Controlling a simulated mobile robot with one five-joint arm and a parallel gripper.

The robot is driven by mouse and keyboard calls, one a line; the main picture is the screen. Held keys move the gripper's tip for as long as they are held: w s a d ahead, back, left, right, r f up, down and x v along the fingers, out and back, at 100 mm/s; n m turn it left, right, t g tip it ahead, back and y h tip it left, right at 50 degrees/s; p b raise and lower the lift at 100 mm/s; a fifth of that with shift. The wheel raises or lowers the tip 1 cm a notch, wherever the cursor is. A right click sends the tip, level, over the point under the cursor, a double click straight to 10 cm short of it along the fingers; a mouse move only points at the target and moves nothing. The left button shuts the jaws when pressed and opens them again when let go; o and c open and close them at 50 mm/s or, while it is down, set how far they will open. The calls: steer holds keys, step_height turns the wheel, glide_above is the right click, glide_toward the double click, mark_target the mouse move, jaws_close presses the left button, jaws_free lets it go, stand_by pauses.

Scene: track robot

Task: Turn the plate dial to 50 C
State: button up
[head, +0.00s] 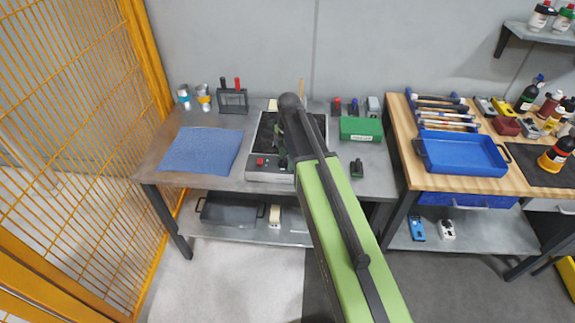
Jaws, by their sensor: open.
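The hot plate (255,172) stands on the grey metal bench, with a dark top and a pale front panel. A red button or switch (260,161) shows at the left of its front panel. My arm crosses in front of the plate's right part. The plate's dial cannot be made out, and its setting cannot be read. My gripper (283,158) shows only as a small dark shape beside my arm, over the front right part of the plate. It is open. Whether it touches the plate cannot be told.
A blue mat (201,150) lies left of the plate. A black rack (233,100) stands behind. A wooden bench with a blue tray (463,168) is farther right. Yellow fencing (80,130) closes the left.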

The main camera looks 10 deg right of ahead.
jaws_close()
stand_by(0.3)
